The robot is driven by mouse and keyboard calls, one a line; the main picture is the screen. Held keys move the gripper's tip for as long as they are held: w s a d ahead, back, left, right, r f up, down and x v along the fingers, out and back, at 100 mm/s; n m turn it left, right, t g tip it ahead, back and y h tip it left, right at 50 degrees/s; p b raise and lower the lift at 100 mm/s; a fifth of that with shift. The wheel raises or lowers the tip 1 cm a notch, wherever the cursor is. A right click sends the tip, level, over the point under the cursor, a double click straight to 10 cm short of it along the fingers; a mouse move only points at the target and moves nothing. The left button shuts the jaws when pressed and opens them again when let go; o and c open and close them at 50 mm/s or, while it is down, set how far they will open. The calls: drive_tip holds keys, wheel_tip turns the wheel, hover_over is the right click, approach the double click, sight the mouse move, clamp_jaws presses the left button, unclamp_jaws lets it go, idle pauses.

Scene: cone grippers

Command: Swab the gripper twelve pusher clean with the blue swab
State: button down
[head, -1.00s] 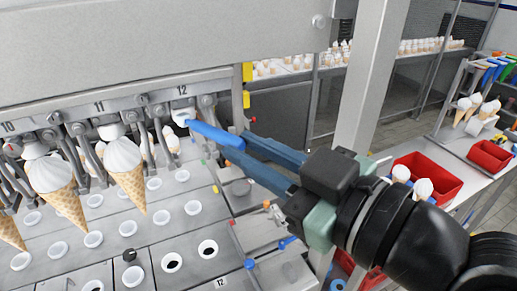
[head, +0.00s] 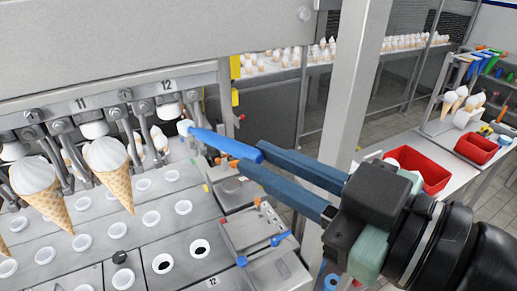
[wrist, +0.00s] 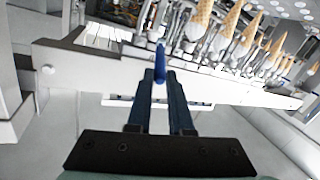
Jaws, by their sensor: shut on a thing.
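My gripper (head: 251,158) is shut on the blue swab (head: 222,143), holding it by the rear of its handle. The swab points left and slightly up, its white tip (head: 185,127) close to gripper twelve. The white pusher of gripper twelve (head: 168,110) hangs under the label 12, just up and left of the tip. I cannot tell whether they touch. No cone hangs in gripper twelve. In the wrist view, the swab (wrist: 160,62) stands out beyond my fingers (wrist: 160,80); its tip is hard to make out there.
Filled cones hang at gripper eleven (head: 112,168) and further left. A steel plate with white-rimmed holes (head: 163,263) lies below. A steel post (head: 345,110) stands behind my arm. A red bin (head: 425,172) sits on the right bench.

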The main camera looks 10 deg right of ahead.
drive_tip(key=shift+s+d, duration=0.25)
drive_tip(key=shift+s, duration=0.45)
drive_tip(key=shift+s+d, duration=0.25)
drive_tip(key=shift+s, duration=0.45)
drive_tip(key=shift+s+d, duration=0.25)
drive_tip(key=shift+s, duration=0.45)
